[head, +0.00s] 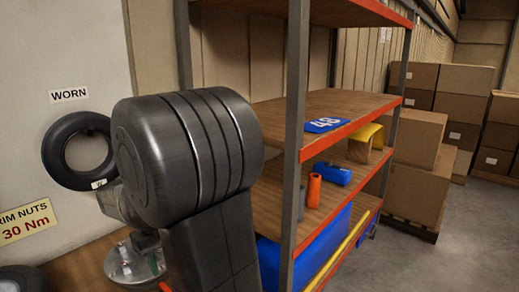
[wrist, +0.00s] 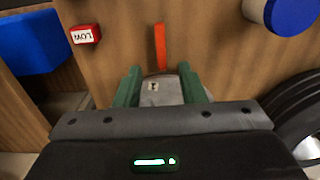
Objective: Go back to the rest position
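In the wrist view my gripper (wrist: 160,88) shows two green fingers standing well apart. A grey rounded surface with a small pale mark shows between them; I cannot tell what it is, and nothing is clearly clamped. A narrow orange-red strip (wrist: 160,47) is beyond the fingertips, against the brown wood surface. In the head view my large dark arm link fills the middle and hides part of the bench. My wrist end is low on the left, beside that link, and its fingers are hard to make out.
A shelf rack (head: 295,130) with orange edges stands right of my arm, holding a blue 48 plate (head: 326,125) and an orange cylinder (head: 314,190). A tyre (head: 58,172) hangs under the WORN sign. A red LOW block (wrist: 86,34) is near my gripper.

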